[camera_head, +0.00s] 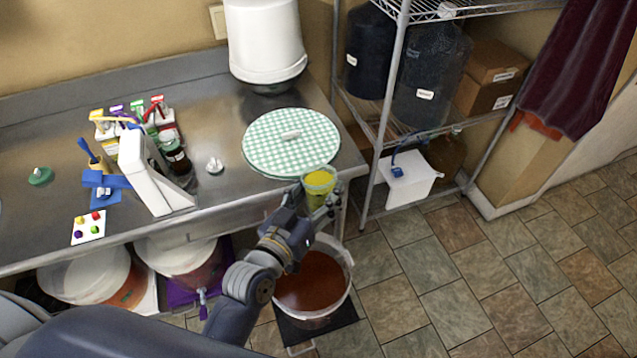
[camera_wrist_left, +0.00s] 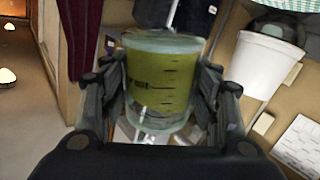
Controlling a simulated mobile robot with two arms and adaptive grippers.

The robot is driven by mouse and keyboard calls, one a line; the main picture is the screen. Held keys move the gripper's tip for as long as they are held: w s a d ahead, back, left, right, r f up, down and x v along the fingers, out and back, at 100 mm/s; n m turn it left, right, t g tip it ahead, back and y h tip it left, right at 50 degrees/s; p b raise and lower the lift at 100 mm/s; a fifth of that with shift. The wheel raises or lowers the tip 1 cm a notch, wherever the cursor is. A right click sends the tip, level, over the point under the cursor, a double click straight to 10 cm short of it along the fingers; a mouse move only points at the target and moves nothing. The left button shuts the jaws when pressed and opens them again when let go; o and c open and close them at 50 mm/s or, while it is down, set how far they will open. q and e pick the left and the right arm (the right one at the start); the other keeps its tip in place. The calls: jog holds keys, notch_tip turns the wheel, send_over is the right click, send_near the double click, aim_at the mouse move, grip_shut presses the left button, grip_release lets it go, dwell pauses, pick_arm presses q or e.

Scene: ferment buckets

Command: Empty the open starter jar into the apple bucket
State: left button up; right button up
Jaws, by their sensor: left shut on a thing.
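My left gripper (camera_head: 318,202) is shut on the open starter jar (camera_head: 319,181), a clear jar of yellow-green contents with graduation marks. The jar also shows between the fingers in the left wrist view (camera_wrist_left: 160,85), with the fingers on both its sides. It is held roughly upright at the front right corner of the steel counter. An open bucket of red-brown liquid (camera_head: 312,282) stands on the floor below it, on a dark mat; I cannot read a label on it. The jar is above the far side of this bucket. My right gripper is not in view.
A green checkered round cover (camera_head: 291,142) lies on the counter (camera_head: 222,200) beside the jar. Two more buckets (camera_head: 85,273) (camera_head: 178,254) stand under the counter. A wire shelf (camera_head: 400,128) with large bottles stands behind right. The tiled floor to the right is clear.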

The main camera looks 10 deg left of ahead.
pick_arm(q)
notch_tip(320, 180, down, 6)
jog(key=shift+r, duration=0.1)
notch_tip(320, 180, down, 8)
jog(key=shift+r+n, duration=0.25)
jog(key=shift+n, duration=0.15)
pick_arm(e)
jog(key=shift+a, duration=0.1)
pick_arm(q)
jog(key=shift+d+f, duration=0.1)
notch_tip(320, 180, down, 27)
jog(key=n+g+b, duration=0.3)
jog(key=b, duration=1.5)
jog(key=shift+s+d+n+h+b, duration=0.2)
jog(key=shift+s+n+h+b, duration=0.1)
jog(key=shift+n, duration=0.1)
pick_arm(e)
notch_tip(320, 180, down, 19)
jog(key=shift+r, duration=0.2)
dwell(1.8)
